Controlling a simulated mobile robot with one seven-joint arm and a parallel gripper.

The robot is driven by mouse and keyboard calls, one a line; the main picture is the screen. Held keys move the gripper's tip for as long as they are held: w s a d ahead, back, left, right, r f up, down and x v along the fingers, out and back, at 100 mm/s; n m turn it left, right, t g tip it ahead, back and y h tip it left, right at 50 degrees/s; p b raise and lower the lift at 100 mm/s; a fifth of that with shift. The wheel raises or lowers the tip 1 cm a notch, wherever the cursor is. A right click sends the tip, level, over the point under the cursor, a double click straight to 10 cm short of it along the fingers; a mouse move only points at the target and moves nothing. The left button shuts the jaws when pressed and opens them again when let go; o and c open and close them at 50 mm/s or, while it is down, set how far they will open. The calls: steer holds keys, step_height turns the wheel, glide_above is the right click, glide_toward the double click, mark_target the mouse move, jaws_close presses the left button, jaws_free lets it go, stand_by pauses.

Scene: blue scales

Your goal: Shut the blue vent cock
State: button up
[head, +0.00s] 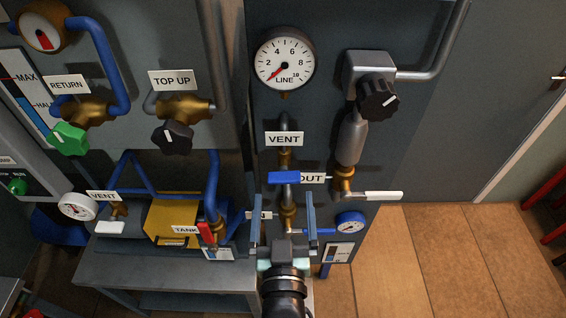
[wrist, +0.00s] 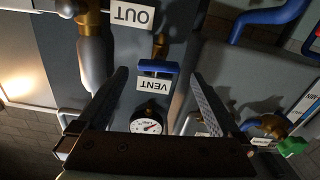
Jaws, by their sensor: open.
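The blue vent cock handle (head: 284,177) sits on a brass-fitted vertical pipe below the VENT label (head: 284,139) on the grey panel. It lies crosswise to that pipe, roughly level in the head view. My gripper (head: 283,204) is open, its two fingers pointing at the panel just below the handle in the head view. In the wrist view, which is upside down, the blue handle (wrist: 157,68) appears between the open fingertips and beyond them. Nothing is held, and I see no contact. How deep the gap is I cannot tell.
The OUT cock with its white lever (head: 370,195) is close on the right. The LINE gauge (head: 285,64) is above, reading near zero. A small blue gauge (head: 349,223) is right of my fingers. A red-handled TANK cock (head: 207,230) and blue pipes are at left.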

mark_target(284, 174)
steer(key=w+p, duration=0.2)
steer(key=w, duration=0.7)
steer(key=shift+w+d, duration=0.1)
steer(key=shift+w, duration=0.05)
steer(key=c, duration=1.2)
steer(key=shift+m, duration=0.6)
steer(key=o, duration=1.2)
steer(key=shift+f, duration=0.1)
